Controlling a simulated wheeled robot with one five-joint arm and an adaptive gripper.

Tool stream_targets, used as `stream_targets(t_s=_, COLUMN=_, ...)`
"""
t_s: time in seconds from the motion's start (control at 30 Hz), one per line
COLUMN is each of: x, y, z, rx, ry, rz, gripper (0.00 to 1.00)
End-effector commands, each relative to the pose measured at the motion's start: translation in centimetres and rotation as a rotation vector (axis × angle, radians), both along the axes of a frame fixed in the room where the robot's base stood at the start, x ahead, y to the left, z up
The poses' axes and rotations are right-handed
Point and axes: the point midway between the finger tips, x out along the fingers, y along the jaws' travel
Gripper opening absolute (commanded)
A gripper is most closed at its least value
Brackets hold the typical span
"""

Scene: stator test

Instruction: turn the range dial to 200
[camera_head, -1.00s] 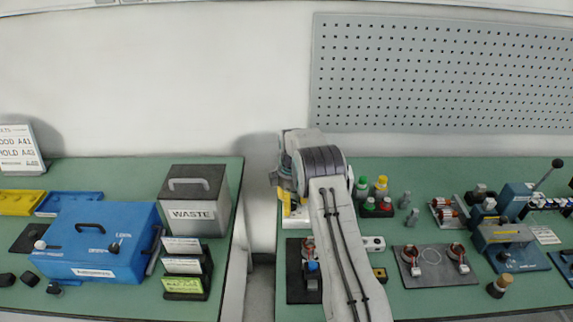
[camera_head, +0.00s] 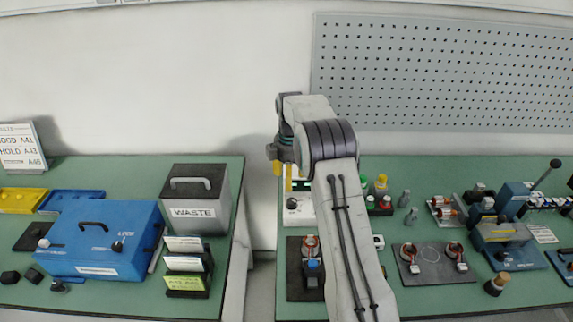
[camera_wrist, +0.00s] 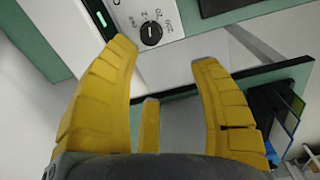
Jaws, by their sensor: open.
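The range dial (camera_wrist: 151,34) is a round black knob on a white meter panel (camera_wrist: 182,14), with printed range marks around it. A "200" mark shows to its right, but I cannot tell surely which mark the dial points to. In the head view the dial (camera_head: 292,204) is a small dark knob on the white meter (camera_head: 301,219) at the left edge of the right bench. My gripper (camera_head: 283,171) hangs above and behind the dial, apart from it. Its yellow fingers (camera_wrist: 166,54) are spread and empty in the wrist view, with the dial beyond their tips.
A dark board with a wound coil (camera_head: 310,248) lies in front of the meter. A gap separates this bench from the left one, which holds the grey WASTE bin (camera_head: 197,213).

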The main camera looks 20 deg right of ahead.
Motion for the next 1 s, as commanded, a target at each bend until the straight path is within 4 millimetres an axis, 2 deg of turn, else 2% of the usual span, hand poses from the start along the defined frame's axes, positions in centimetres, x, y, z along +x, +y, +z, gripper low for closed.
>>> stream_targets(t_s=0.1, x=-0.7, y=0.6, z=2.1, rx=-0.002, ry=-0.018, rz=-0.042, gripper=0.57)
stream_targets(t_s=0.5, x=-4.0, y=2.6, z=7.9, rx=0.003, ry=-0.069, rz=-0.193, gripper=0.57)
stream_targets(t_s=0.8, x=-7.1, y=4.1, z=11.6, rx=0.012, ry=-0.109, rz=-0.307, gripper=0.57)
stream_targets(t_s=1.0, x=-9.1, y=4.9, z=13.4, rx=0.022, ry=-0.128, rz=-0.372, gripper=0.57)
